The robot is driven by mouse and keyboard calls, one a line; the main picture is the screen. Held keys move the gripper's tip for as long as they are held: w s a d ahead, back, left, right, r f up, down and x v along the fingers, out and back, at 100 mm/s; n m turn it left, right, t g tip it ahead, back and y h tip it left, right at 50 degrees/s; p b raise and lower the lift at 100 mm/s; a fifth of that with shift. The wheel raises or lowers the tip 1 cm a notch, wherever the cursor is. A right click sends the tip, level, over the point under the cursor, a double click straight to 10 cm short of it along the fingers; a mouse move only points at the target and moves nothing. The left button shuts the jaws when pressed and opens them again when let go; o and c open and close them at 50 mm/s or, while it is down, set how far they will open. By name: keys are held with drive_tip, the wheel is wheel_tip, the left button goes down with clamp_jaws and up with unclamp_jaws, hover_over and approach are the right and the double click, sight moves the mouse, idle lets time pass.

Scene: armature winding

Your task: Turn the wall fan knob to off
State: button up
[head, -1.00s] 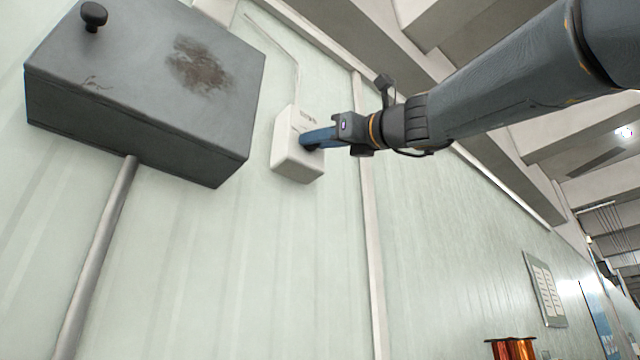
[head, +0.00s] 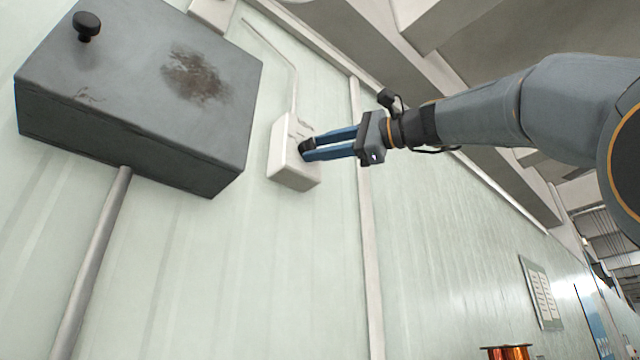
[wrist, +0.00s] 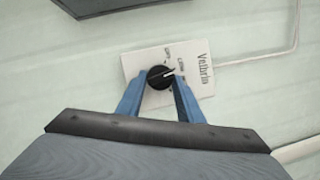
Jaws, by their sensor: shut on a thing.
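The fan knob (wrist: 159,77) is a black round dial with a white pointer line on a white wall box (wrist: 205,88). The pointer aims right and slightly up in the wrist view, towards one of the small printed labels, too small to read surely. In the head view the knob (head: 306,148) sits on the front of the box (head: 292,178). My gripper (head: 306,148) reaches in from the right with two blue fingers, one on each side of the knob. In the wrist view my gripper (wrist: 160,85) is shut on the knob.
A large grey metal cabinet (head: 130,90) with a black handle (head: 86,25) stands out from the wall left of the box. A pipe (head: 95,260) runs below it. A cable (head: 294,85) leads up from the box.

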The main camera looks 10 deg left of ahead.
drive_tip(key=shift+r+n+g+h+p, duration=0.25)
drive_tip(key=shift+n+h+p, duration=0.65)
drive_tip(key=shift+n+p, duration=1.05)
drive_tip(key=shift+r+n+g+h+p, duration=0.2)
drive_tip(key=shift+n+h+p, duration=0.9)
drive_tip(key=shift+n, duration=1.35)
drive_tip(key=o, duration=1.1)
drive_tip(key=shift+s+a, duration=0.1)
drive_tip(key=shift+c, duration=0.2)
drive_tip(key=v, duration=0.8)
drive_tip(key=shift+f, duration=0.15)
